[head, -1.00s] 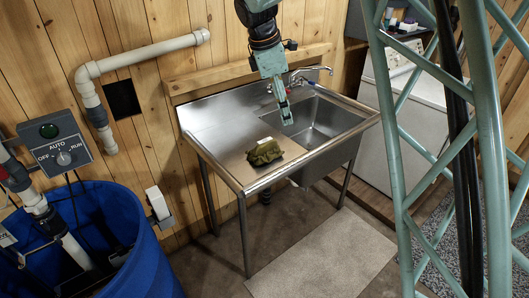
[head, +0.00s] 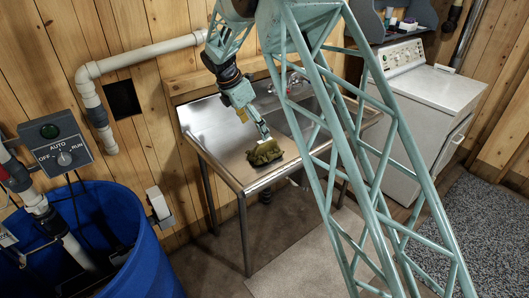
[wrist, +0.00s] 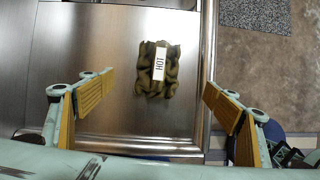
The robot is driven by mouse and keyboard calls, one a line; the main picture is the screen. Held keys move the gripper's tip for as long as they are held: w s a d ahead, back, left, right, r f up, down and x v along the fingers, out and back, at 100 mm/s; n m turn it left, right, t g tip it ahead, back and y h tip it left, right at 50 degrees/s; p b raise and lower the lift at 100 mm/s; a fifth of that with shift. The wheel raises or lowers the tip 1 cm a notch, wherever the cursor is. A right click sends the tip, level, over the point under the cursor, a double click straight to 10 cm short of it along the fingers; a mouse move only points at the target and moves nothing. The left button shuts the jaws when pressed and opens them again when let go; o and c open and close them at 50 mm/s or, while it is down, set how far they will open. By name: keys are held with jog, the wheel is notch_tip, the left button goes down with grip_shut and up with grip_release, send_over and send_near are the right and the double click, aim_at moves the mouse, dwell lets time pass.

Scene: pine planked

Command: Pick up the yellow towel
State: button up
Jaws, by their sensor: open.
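The towel (head: 265,153) is a crumpled olive-yellow bundle lying on the flat metal drainboard, near its front edge. In the wrist view the towel (wrist: 157,80) carries a white label reading "HOT". My gripper (head: 265,133) is above and just behind the towel in the head view. In the wrist view my gripper (wrist: 155,97) has its two yellow-padded fingers spread wide, one on each side of the towel with clear gaps. The gripper is open and empty. The exact height above the towel is hard to tell.
The metal sink counter (head: 220,130) has a raised rim, and its basin (head: 300,122) and faucet lie to the right, partly hidden by my arm. A white washer (head: 425,95) stands farther right. A blue barrel (head: 125,235) is at left. The drainboard around the towel is clear.

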aim_at(265, 147)
jog(key=shift+f, duration=0.2)
dwell(0.3)
jog(key=shift+b+x, duration=0.4)
jog(key=shift+x, duration=3.75)
jog(key=shift+w, duration=0.1)
jog(key=shift+b+x, duration=0.4)
jog(key=shift+x, duration=2.2)
jog(key=shift+a, duration=0.1)
jog(key=c, duration=1.1)
